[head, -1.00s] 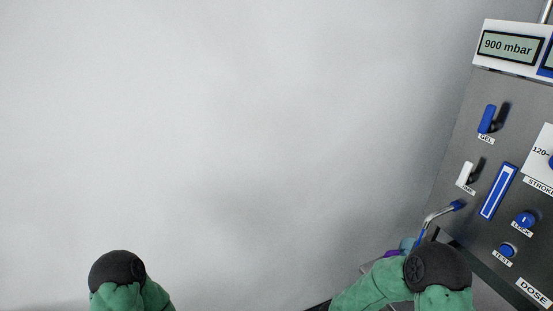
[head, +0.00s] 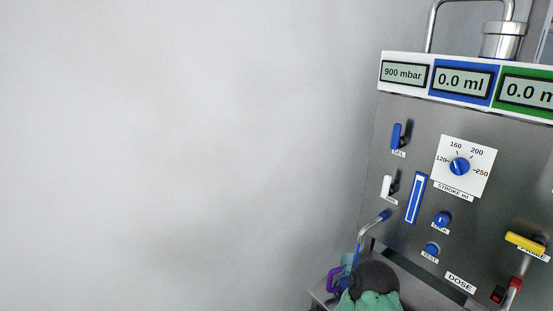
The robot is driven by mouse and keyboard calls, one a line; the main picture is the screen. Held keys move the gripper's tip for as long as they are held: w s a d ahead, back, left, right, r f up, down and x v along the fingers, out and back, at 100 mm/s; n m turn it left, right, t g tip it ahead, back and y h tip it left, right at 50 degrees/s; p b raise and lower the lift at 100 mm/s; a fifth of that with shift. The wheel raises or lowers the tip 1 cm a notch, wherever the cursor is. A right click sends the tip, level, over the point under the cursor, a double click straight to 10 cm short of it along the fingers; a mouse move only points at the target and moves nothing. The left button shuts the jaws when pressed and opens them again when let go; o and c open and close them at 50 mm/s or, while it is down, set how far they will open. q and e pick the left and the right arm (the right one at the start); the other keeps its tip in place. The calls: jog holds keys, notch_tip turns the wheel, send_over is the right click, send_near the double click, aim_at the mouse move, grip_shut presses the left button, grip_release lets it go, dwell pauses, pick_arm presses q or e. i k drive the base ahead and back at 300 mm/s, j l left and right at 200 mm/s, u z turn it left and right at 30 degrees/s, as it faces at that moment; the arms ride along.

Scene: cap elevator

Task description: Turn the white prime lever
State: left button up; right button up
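The white lever (head: 387,186) is a short upright handle on the left side of the grey machine panel (head: 400,240). A small label sits under it, too small to read here. A dark shape, its mount or shadow, shows just to its right. Neither gripper is in view. A green and dark part of one of my arms shows at the bottom edge, below the panel and apart from the lever.
A blue lever (head: 397,136) is above the white one. A blue-and-white gauge (head: 416,198), a dial (head: 460,166), blue knobs (head: 441,220) and a yellow lever (head: 526,243) lie to the right. A bent metal spout (head: 370,226) is below. Bare wall (head: 180,150) fills the left.

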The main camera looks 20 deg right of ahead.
aim_at(387, 189)
jog(key=z, duration=1.55)
